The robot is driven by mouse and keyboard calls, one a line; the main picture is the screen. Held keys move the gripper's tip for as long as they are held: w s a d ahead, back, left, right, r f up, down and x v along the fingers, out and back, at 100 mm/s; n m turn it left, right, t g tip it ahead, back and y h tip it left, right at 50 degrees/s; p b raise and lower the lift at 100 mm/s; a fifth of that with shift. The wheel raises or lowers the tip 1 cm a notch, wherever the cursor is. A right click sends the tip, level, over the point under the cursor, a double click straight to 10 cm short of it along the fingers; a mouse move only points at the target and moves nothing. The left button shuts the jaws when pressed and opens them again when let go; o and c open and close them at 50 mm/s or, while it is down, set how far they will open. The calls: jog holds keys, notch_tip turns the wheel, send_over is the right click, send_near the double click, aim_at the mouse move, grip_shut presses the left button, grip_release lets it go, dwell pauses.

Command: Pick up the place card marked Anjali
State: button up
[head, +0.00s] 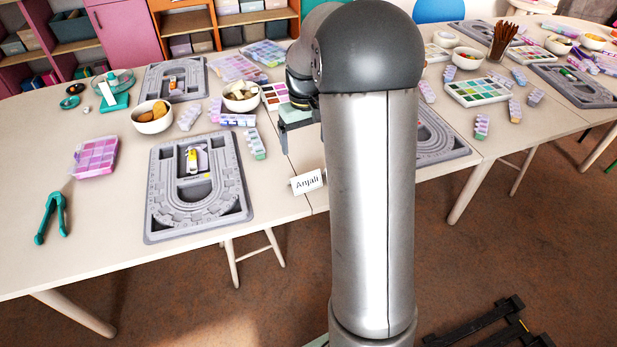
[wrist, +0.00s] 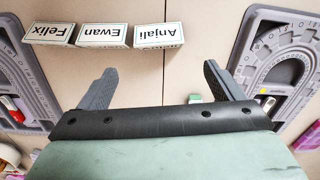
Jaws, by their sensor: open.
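The place card marked Anjali (head: 308,182) is white and stands near the front edge of the table. In the wrist view the Anjali card (wrist: 158,35) is upside down, rightmost in a row of three. The Ewan card (wrist: 103,37) is beside it and the Felix card (wrist: 49,34) is at the left end. My arm hides these other two in the head view. My gripper (wrist: 160,80) is open, with nothing between its fingers. The Anjali card lies beyond the fingertips, apart from them. In the head view my gripper is partly hidden behind my arm.
A grey bead board (head: 240,208) lies left of the Anjali card and another bead board (head: 462,152) lies right, partly behind my arm. A bowl (head: 241,104), a paint palette (head: 274,97) and small bead boxes (head: 256,152) stand behind. Bare tabletop surrounds the cards.

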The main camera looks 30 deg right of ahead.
send_over(305, 178)
notch_tip(305, 178, down, 6)
jog(key=shift+f, duration=0.25)
jog(key=shift+w+d+f, duration=0.1)
jog(key=shift+w+f, duration=0.1)
jog(key=shift+f, duration=1.15)
jog(key=shift+w+d+f, duration=0.1)
jog(key=shift+w+f, duration=0.05)
jog(key=shift+f, duration=1.2)
jog(key=c, duration=0.6)
